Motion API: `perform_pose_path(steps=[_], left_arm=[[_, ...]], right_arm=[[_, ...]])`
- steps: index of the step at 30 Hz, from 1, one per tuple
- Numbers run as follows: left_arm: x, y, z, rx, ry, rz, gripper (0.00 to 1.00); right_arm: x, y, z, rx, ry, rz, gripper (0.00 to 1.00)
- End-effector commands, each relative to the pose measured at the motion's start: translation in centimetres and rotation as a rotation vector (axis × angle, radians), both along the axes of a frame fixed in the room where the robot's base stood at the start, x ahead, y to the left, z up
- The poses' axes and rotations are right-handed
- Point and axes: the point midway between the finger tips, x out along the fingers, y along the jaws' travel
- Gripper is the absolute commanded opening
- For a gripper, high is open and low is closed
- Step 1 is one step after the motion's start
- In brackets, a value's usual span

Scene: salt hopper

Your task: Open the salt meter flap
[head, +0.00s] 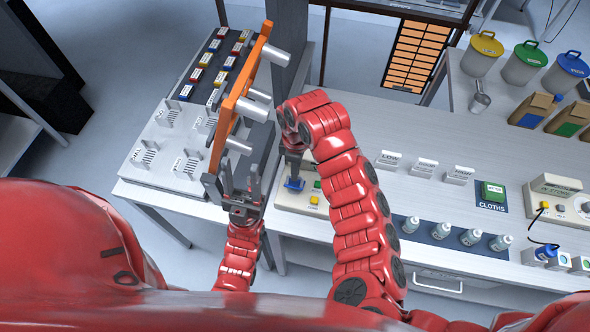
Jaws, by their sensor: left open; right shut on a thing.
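A pale box with yellow and green buttons (312,202) sits at the near edge of the counter, partly hidden by my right arm; I cannot tell whether it is the salt meter. My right gripper (293,174) points down over it, shut on a small blue part (294,184). I cannot tell whether this part is the flap. My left gripper (236,182) is open, pointing up beside the lower end of an upright orange bar (234,98) with silver cylinders. I cannot tell whether it touches the bar.
A rack of coloured blocks (214,68) and a slotted pale panel (176,150) lie left. Labelled cards (424,167), small bottles (441,228), a cloths pad (491,206) and another meter-like box (557,200) stand right. Lidded bins (523,64) stand at the back right.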

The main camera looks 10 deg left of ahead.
Motion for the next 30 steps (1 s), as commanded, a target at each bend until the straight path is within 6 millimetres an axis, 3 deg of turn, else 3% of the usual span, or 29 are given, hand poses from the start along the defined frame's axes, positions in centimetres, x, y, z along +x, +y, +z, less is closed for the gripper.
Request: perform_pose_path(steps=[8,23,30], left_arm=[[0.0,0.0,-0.3,0.000,0.000,0.000,0.50],[0.0,0.0,-5.4,0.000,0.000,0.000,0.50],[0.0,0.0,-7.5,0.000,0.000,0.000,0.50]], right_arm=[[1.0,0.2,0.2,0.011,0.122,-0.004,0.00],[2.7,-0.3,-0.2,0.013,0.315,-0.002,0.00],[3.2,-0.2,-0.4,0.010,0.313,0.001,0.00]])
